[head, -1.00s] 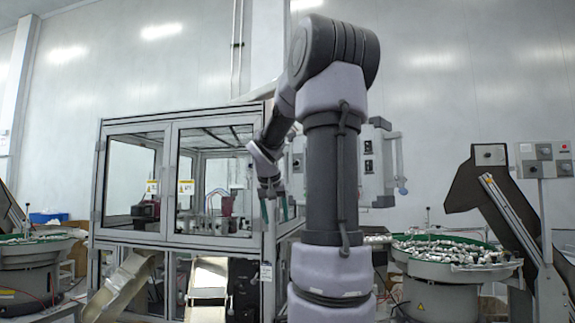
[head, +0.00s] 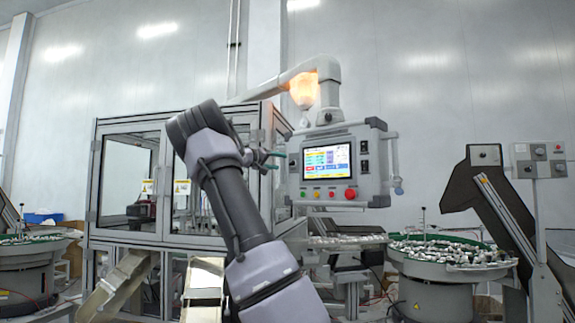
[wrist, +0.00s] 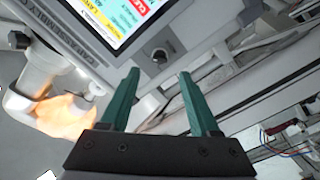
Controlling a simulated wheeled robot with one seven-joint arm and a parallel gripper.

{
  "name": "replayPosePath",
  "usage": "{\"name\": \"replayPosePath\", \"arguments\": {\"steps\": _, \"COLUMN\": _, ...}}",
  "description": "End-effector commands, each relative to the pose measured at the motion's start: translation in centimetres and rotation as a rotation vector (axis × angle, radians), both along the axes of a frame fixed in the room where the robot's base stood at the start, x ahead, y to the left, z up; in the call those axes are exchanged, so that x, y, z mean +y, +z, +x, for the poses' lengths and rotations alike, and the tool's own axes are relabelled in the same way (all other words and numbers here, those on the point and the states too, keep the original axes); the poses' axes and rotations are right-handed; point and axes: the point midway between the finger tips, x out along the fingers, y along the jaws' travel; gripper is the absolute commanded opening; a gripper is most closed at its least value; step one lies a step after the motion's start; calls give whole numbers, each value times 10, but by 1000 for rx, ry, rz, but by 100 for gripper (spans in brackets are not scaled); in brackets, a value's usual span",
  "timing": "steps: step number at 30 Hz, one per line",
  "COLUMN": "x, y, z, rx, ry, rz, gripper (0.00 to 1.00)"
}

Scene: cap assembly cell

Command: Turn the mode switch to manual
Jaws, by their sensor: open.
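The control panel (head: 379,178) hangs from an overhead arm, with a lit screen (head: 326,161) and colored buttons below it. A small dark rotary knob (head: 293,163) sits left of the screen; the wrist view shows this knob (wrist: 160,56) beside the screen's edge. It looks like the mode switch, but its label and setting are unreadable. My gripper (head: 278,160) is at the panel's left side, its green fingers pointing right. In the wrist view my gripper (wrist: 159,72) is open and empty, the knob just beyond and between the fingertips, apparently untouched.
Two more dark switches (head: 364,156) sit right of the screen, and a red button (head: 350,194) is below it. The glass machine enclosure (head: 128,180) stands behind my arm on the left. A feeder bowl (head: 440,266) stands at the lower right.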

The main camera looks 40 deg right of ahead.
Motion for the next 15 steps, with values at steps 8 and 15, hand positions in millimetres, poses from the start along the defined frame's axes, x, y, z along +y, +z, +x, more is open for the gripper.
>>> {"name": "replayPosePath", "arguments": {"steps": 8, "x": -45, "y": -1, "z": 10, "rx": -1, "ry": -2, "rz": 1, "gripper": 63}}
{"name": "replayPosePath", "arguments": {"steps": 15, "x": -61, "y": 0, "z": 14, "rx": 0, "ry": 1, "rz": 2, "gripper": 63}}
